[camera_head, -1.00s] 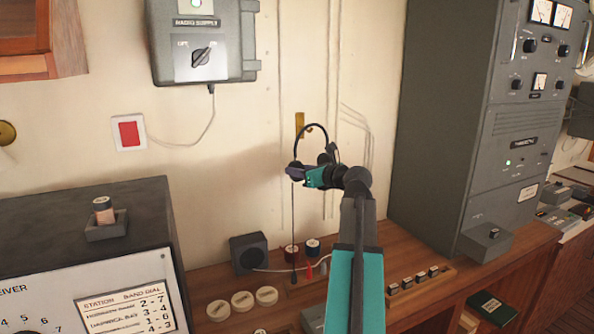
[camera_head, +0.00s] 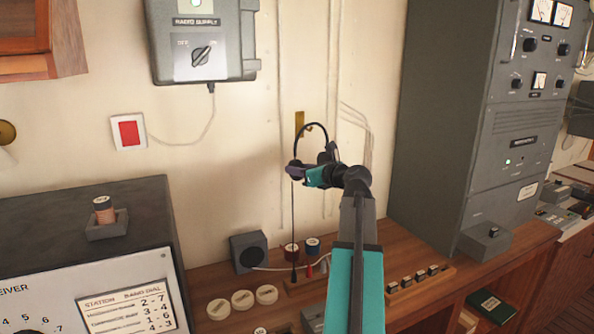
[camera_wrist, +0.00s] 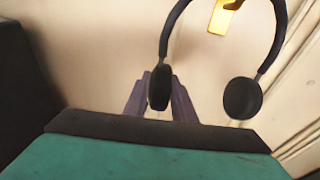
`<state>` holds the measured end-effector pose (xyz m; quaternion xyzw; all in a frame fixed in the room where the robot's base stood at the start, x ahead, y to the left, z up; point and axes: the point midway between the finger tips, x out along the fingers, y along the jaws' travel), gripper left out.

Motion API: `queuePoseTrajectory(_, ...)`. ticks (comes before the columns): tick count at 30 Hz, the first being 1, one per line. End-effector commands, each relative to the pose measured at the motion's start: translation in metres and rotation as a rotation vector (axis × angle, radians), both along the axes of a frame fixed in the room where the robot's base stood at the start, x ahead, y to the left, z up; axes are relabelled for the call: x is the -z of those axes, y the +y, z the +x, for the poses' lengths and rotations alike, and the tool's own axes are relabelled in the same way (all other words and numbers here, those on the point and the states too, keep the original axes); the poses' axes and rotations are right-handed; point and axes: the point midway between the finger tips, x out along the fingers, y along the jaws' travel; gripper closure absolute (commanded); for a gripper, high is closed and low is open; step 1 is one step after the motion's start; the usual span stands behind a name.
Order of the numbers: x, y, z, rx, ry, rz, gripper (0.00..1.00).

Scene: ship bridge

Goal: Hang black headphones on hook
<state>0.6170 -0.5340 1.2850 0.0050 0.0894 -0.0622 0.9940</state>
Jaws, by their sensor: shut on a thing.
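The black headphones (camera_head: 313,126) are held up in front of the cream wall, with the headband arching upward. My gripper (camera_head: 293,171) is shut on one earcup. In the wrist view the jaws of my gripper (camera_wrist: 161,98) sit around the left earcup, and the other earcup (camera_wrist: 242,98) hangs free at the right. The brass hook (camera_head: 299,122) is on the wall just behind the headband. The hook also shows in the wrist view (camera_wrist: 219,17), at the top, within the arch of the headband. I cannot tell whether the headband touches the hook.
Below is a wooden desk (camera_head: 405,310) with a small black speaker box (camera_head: 247,252), spools and pale round discs (camera_head: 243,300). A tall grey cabinet (camera_head: 445,120) stands at the right, and a grey receiver (camera_head: 70,222) at the left. A supply box (camera_head: 200,40) hangs at upper left.

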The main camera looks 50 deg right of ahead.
Motion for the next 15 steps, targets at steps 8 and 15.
queuePoseTrajectory(8, -0.0005, -0.0015, 0.0036, 0.0, -0.001, -0.001, 0.93)
queuePoseTrajectory(15, 0.0002, -0.0031, 0.0079, 0.0, -0.001, -0.001, 0.93)
